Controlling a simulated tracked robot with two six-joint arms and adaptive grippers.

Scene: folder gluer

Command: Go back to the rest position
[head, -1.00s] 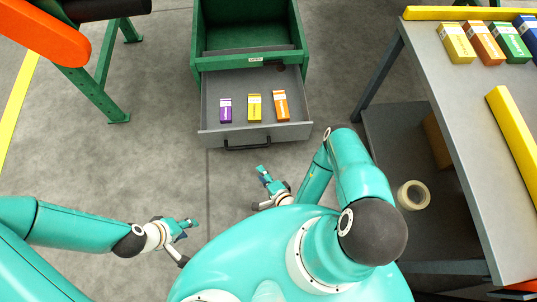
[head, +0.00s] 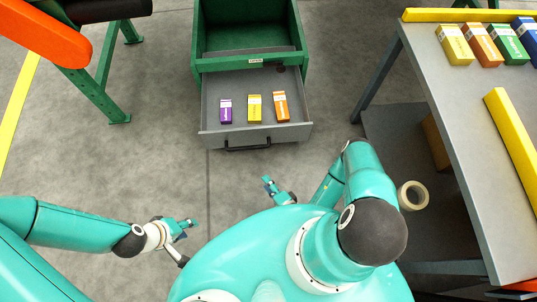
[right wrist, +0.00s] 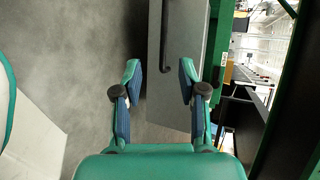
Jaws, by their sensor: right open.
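My left gripper (head: 188,229) is at the lower left in the head view, over bare floor. Its fingers are small there and I cannot tell whether they are open. My right gripper (head: 268,187) is partly behind my own body, in front of the open drawer (head: 222,84) and apart from it. In the right wrist view the right gripper (right wrist: 159,75) has its fingers spread, with nothing between them. The drawer front (right wrist: 185,60) and its dark handle (right wrist: 166,35) show beyond the fingers.
The drawer of the green cabinet (head: 247,15) holds a purple box (head: 226,111), a yellow box (head: 254,108) and an orange box (head: 281,106). A grey table (head: 440,75) with several boxes stands at right. A tape roll (head: 412,195) lies below it.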

